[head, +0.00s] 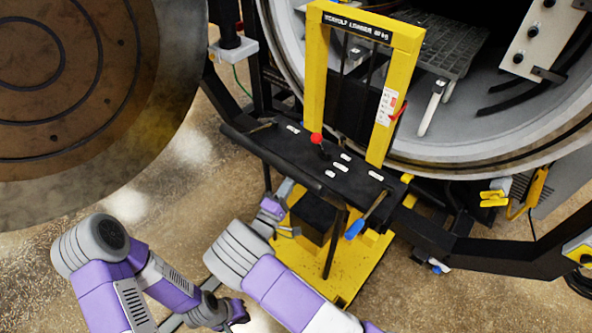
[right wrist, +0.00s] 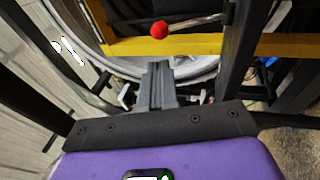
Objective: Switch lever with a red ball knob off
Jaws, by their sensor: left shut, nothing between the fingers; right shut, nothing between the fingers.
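The lever's red ball knob (head: 316,138) rises above the black panel (head: 268,146) at the front of the yellow loader. The stem tilts so that the knob lies up and left of its base. In the right wrist view the knob (right wrist: 159,30) sits at the upper middle, with its metal rod running right. My right gripper (right wrist: 160,68) is shut and empty, apart from the knob, which appears beyond its fingertips. In the head view it shows near the panel's front edge. My left gripper (head: 172,322) is shut and empty, low in the picture, far from the lever.
The yellow loader frame (head: 313,75) stands behind the panel. A blue-handled lever (head: 356,229) sticks out at the panel's right front. The round furnace door (head: 70,100) is at upper left, the open chamber behind the loader. Speckled floor is free between door and loader.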

